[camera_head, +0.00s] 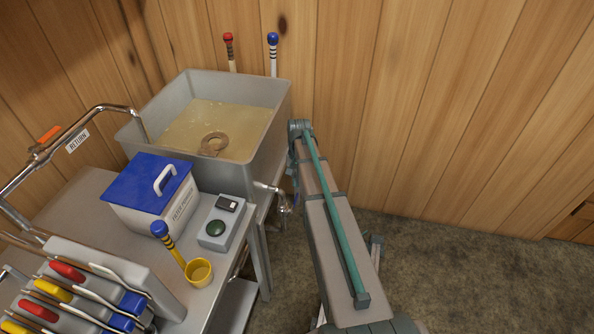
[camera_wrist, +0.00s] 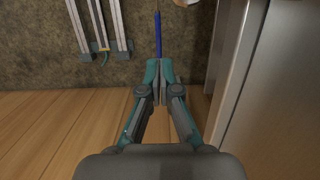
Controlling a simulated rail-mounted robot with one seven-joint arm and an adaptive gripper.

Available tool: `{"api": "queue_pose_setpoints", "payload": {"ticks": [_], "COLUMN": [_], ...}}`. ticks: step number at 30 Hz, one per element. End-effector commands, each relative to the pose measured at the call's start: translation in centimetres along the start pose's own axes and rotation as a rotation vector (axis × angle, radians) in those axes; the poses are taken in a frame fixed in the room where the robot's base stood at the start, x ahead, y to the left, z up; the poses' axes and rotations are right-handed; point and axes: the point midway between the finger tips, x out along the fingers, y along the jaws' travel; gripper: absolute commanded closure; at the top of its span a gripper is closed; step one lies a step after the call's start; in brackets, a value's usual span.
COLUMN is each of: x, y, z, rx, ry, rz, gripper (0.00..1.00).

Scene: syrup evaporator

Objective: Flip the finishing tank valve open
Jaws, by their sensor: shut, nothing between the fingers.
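The finishing tank (camera_head: 275,125) is a grey open vessel of amber liquid on the metal bench. Its metal spout (camera_head: 270,187) sticks out of the lower right side, and a blue valve lever (camera_head: 295,182) shows beside it, partly behind my arm. In the wrist view, the long thin blue lever (camera_wrist: 158,35) points away just beyond my gripper (camera_wrist: 159,68). My gripper's fingers are together with nothing between them. Their tips overlap the lever's near end in the picture; I cannot tell whether they touch. In the head view my gripper is hidden by my arm.
A metal wall (camera_wrist: 235,70) rises close on my gripper's right. The wooden wall (camera_head: 400,90) stands behind. A blue-lidded box (camera_head: 150,190), a grey meter (camera_head: 222,224) and a yellow cup (camera_head: 199,272) stand on the bench. The return pipe's orange handle (camera_head: 48,135) is far left.

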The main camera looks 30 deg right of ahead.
Motion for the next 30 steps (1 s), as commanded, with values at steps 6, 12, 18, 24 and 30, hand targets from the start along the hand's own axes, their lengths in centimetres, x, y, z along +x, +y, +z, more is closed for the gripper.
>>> {"api": "queue_pose_setpoints", "payload": {"ticks": [6,12,18,24,30], "x": [3.7,5.4,5.8,5.8,5.8], "y": [0.0,0.0,0.0,0.0,-0.2], "z": [0.0,0.0,0.0,0.0,0.0], "rx": [-0.001,-0.001,-0.001,0.000,-0.003], "ry": [-0.002,-0.001,0.000,0.000,0.000], "rz": [0.001,0.000,0.000,0.000,0.000], "gripper": [1.00,1.00,1.00,1.00,1.00]}}
